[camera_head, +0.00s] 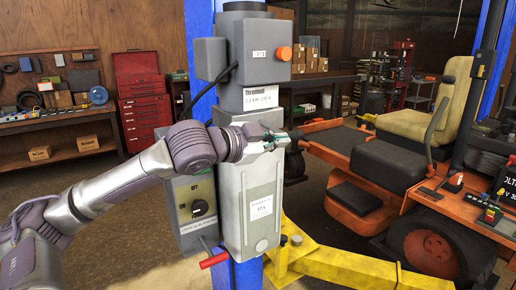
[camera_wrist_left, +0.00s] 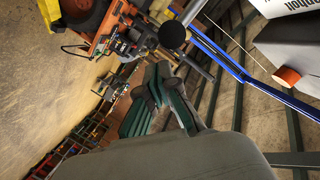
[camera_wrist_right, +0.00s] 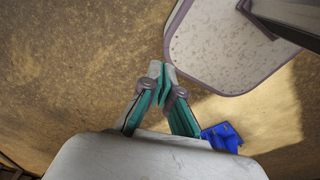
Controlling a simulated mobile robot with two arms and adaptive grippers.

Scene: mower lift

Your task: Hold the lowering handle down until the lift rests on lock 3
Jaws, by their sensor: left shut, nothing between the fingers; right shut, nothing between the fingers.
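The lift's blue post (camera_head: 202,100) carries a grey power unit (camera_head: 248,190). A lever with a black ball knob (camera_head: 296,134) sticks out at its right; the knob also shows in the left wrist view (camera_wrist_left: 173,36). My left gripper (camera_head: 279,140) is shut and empty in front of the unit, close to the knob. In the left wrist view its fingertips (camera_wrist_left: 158,74) are below the knob; I cannot tell whether they touch. A red handle (camera_head: 214,260) sits low on the post. My right gripper (camera_wrist_right: 160,80) is shut and empty above the floor. The locks are not visible.
An orange vehicle (camera_head: 390,165) with a beige seat stands at the right, by a yellow lift arm (camera_head: 345,266). A switch box (camera_head: 196,207) and an orange button (camera_head: 285,53) are on the post. A workbench (camera_head: 60,122) and red tool chest (camera_head: 143,100) stand behind.

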